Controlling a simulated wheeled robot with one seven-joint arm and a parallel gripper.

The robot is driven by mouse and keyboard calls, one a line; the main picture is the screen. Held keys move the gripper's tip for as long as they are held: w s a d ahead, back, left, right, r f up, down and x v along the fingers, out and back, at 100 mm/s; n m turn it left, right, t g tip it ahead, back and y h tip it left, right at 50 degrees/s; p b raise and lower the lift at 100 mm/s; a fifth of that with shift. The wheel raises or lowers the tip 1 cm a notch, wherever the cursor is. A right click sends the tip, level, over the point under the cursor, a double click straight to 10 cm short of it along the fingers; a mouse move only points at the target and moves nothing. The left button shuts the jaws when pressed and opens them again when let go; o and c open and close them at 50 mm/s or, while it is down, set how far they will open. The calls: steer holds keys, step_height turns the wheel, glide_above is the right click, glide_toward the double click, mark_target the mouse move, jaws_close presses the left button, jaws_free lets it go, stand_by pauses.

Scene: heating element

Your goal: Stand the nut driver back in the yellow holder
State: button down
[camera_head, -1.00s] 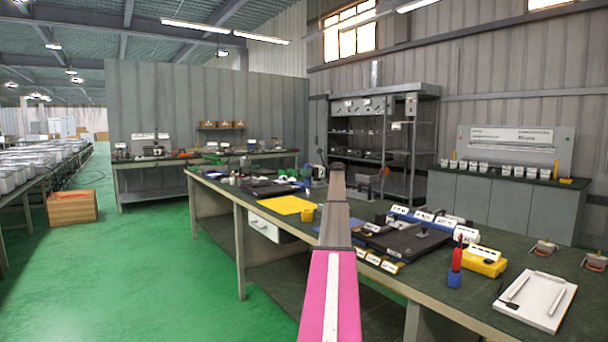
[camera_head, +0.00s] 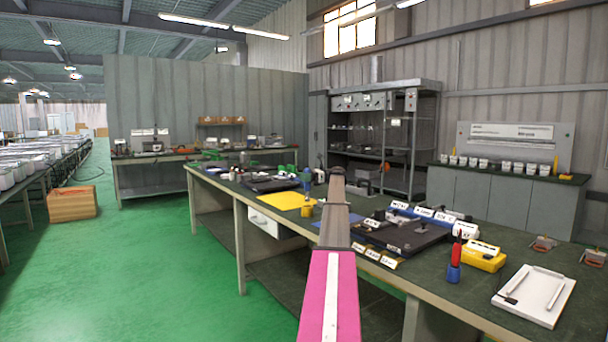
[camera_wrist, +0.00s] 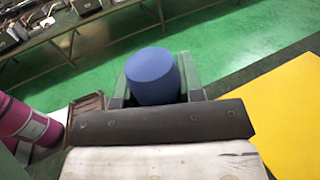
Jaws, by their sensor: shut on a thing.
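The nut driver's blue handle (camera_wrist: 152,76) sits between the fingers of my gripper (camera_wrist: 154,88) in the wrist view. My gripper is shut on it. In the head view a blue upright shape, the nut driver (camera_head: 307,181), shows just left of my arm. It stands directly above the small yellow holder (camera_head: 307,211) in the picture. Its lower end is too small to tell whether it is inside the holder or just above it. My gripper is mostly hidden behind my arm in the head view.
A yellow mat (camera_head: 283,200) lies left of the holder; it also shows in the wrist view (camera_wrist: 285,120). To the right are a black tray (camera_head: 405,237), a red-handled tool in a blue stand (camera_head: 454,272), a yellow box (camera_head: 484,257) and a white board (camera_head: 535,293).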

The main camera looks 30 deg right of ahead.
steer(key=shift+f, duration=3.65)
stand_by(1.1)
steer(key=c, duration=0.7)
jaws_free()
steer(key=shift+o, duration=0.2)
steer(key=shift+d, duration=0.1)
steer(key=v, duration=1)
steer(key=shift+s+d, duration=0.15)
steer(key=shift+d, duration=0.15)
